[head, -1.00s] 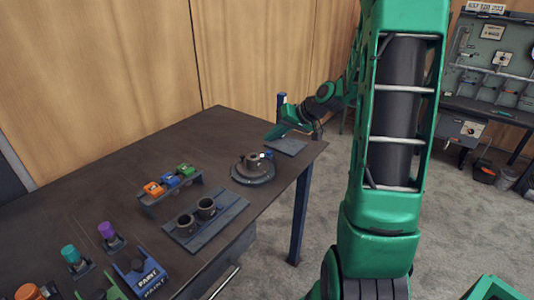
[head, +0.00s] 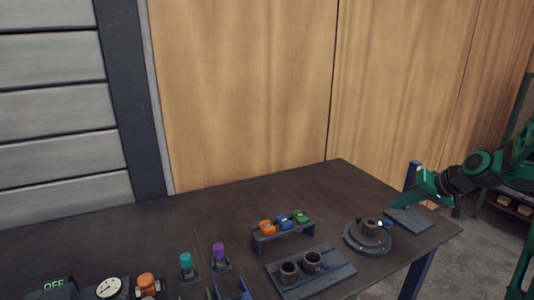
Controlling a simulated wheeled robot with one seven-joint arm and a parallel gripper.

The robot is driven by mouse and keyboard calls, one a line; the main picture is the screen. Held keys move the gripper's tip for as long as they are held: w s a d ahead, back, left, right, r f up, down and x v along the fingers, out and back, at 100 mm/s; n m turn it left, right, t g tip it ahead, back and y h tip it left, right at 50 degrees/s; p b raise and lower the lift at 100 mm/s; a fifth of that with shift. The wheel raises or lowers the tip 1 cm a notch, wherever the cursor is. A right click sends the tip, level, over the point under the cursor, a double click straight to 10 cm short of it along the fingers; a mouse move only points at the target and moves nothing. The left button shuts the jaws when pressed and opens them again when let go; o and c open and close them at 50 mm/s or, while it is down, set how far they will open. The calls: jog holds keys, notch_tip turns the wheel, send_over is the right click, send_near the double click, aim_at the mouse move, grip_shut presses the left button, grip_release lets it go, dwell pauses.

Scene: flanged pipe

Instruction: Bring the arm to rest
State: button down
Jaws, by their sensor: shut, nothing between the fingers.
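My gripper (head: 418,194) is at the right of the head view, at the end of my green arm. It is shut and empty, pointing down and left above a flat dark plate (head: 411,219) near the table's right corner. I cannot tell whether its tip touches anything. The round grey flanged pipe (head: 367,238) stands on the table just left of and below the gripper, apart from it. A small blue and white bit shows on the flange's right side.
On the dark table (head: 190,224) stand a rack with orange, blue and green blocks (head: 283,225), a plate with two dark cups (head: 340,274), teal (head: 186,262) and purple (head: 218,252) capped items, and a gauge (head: 109,288). A wooden wall (head: 240,90) rises behind. The table's back left is bare.

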jog(key=s+a+m+g+h, duration=0.1)
jog(key=s+g, duration=0.3)
jog(key=s, duration=1.3)
jog(key=s+a+m+g+h, duration=0.1)
jog(key=s+a+g+h, duration=0.1)
jog(key=s, duration=1.4)
jog(key=shift+s+a+r+m+g+h, duration=0.35)
jog(key=shift+a+g, duration=0.55)
jog(key=shift+a, duration=0.25)
jog(key=shift+w+f, duration=0.25)
jog(key=shift+w, duration=0.4)
